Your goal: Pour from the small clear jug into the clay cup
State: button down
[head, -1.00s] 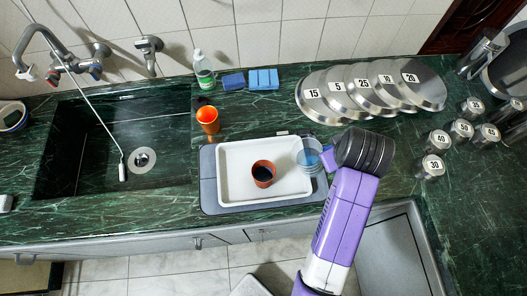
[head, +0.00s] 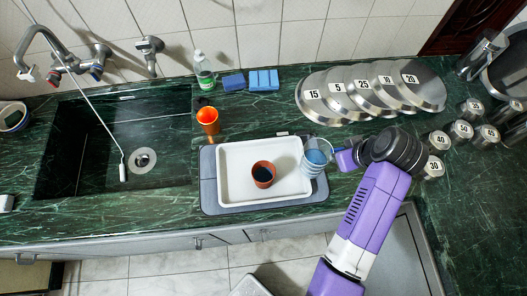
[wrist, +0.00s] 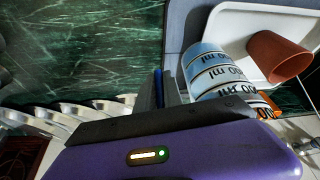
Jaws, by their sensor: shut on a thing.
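The small clear jug (head: 315,159) has bluish contents and stands out over the right edge of the white tray. In the wrist view the jug (wrist: 220,75) shows "ml" marks. My gripper (head: 340,160) is shut on the jug from its right side; the exact grip is partly hidden by my wrist in the wrist view. The brown clay cup (head: 263,174) stands upright in the middle of the tray, left of the jug and apart from it, with a dark inside. The clay cup (wrist: 280,56) also shows in the wrist view.
The white tray (head: 234,193) lies on a grey mat (head: 208,185). Numbered lids (head: 340,110) lie behind my gripper; several metal weights (head: 462,130) stand at the right.

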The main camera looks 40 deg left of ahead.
aim_at(322, 159)
jog(key=shift+r, duration=0.15)
notch_tip(322, 159, up, 6)
jog(key=shift+f, duration=0.1)
dwell(0.5)
